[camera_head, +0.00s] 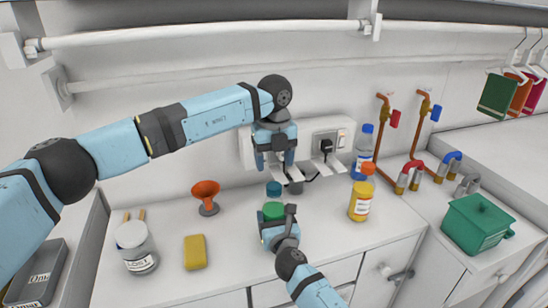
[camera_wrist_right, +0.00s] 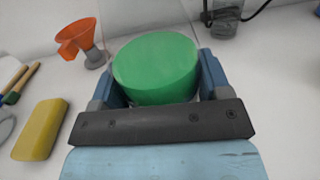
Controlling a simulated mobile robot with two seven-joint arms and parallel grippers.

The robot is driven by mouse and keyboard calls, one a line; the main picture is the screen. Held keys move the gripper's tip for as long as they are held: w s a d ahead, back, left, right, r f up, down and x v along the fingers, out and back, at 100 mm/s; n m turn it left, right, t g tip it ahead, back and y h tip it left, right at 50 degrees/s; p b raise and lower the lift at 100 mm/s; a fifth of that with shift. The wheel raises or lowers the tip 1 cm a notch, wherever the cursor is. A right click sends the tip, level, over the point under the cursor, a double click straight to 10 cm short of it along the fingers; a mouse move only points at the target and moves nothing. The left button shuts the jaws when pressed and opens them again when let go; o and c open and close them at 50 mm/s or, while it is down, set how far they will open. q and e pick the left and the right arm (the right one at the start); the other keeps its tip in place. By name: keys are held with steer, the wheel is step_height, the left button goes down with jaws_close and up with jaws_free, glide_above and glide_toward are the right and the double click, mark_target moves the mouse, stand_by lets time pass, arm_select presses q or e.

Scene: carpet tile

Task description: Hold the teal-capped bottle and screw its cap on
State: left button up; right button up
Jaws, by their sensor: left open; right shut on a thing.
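The bottle looks clear, with a green filling (camera_head: 273,211); in the right wrist view the round green filling (camera_wrist_right: 156,68) sits between the fingers, with faint clear walls above it. A teal cap (camera_head: 274,188) shows just above the green. I cannot tell how tightly it sits on the neck. My right gripper (camera_head: 279,222) is shut around the bottle, with one finger on each side (camera_wrist_right: 156,90). My left gripper (camera_head: 275,164) is open, pointing down above the teal cap and apart from it.
An orange funnel (camera_head: 206,194), yellow sponge (camera_head: 195,252) and white jar (camera_head: 137,246) stand left. A yellow bottle (camera_head: 360,200), blue-capped bottle (camera_head: 363,150) and copper pipes (camera_head: 412,150) stand right. A wall socket (camera_head: 327,143) is behind. A green bin (camera_head: 478,223) is far right.

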mark_target(274, 186)
arm_select(q)
step_height(274, 186, down, 8)
steer(key=shift+r, duration=0.2)
steer(key=c, duration=0.9)
steer(key=shift+c, duration=0.3)
